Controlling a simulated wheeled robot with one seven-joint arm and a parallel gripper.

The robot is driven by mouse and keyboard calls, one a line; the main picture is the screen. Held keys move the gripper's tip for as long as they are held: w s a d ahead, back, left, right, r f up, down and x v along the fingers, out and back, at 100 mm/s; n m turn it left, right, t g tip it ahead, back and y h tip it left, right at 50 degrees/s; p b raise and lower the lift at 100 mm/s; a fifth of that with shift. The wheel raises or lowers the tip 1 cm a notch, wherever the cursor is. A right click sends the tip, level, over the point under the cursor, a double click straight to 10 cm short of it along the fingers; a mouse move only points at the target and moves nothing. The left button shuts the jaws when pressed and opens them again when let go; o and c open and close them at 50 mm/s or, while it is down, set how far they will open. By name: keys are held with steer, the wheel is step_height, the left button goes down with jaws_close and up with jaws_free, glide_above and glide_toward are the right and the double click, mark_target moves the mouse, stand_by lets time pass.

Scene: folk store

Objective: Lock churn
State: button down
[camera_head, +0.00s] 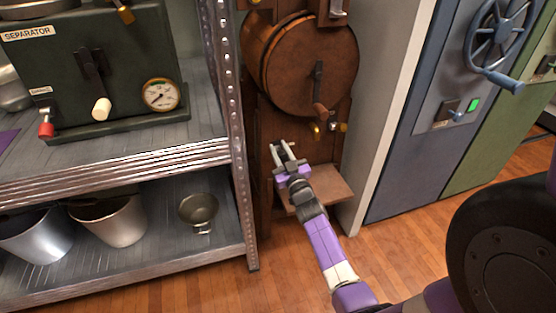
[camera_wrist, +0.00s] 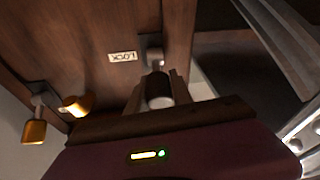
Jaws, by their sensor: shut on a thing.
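The churn (camera_head: 322,65) is a brown wooden drum on a wooden stand, with a crank and handle on its front. A lock lever (camera_wrist: 158,90) with a dark and pale knob sticks out of the stand beside a LOCK label (camera_wrist: 123,57) in the wrist view. My gripper (camera_head: 286,155) is at the stand below the drum. In the wrist view my gripper (camera_wrist: 157,88) has one finger on each side of the lock lever's knob and is shut on it. In the head view, my gripper hides most of the lever.
Brass-coloured knobs (camera_wrist: 35,131) are on the stand at the left of the wrist view. A wooden ledge (camera_head: 325,190) juts out below my gripper. A metal shelf post (camera_head: 228,80) stands close on the left. A grey-blue cabinet (camera_head: 400,165) is at right.

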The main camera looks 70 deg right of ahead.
steer(key=shift+a+f+t+h+b, duration=0.1)
steer(key=shift+f+t+h+b, duration=0.4)
steer(key=shift+b, duration=1.65)
steer(key=shift+s+r+b, duration=0.1)
steer(key=shift+r+b, duration=0.05)
steer(key=shift+b, duration=0.6)
steer(key=c, duration=1.1)
jaws_free()
steer(key=shift+p+v, duration=1.1)
steer(key=shift+v, duration=2.85)
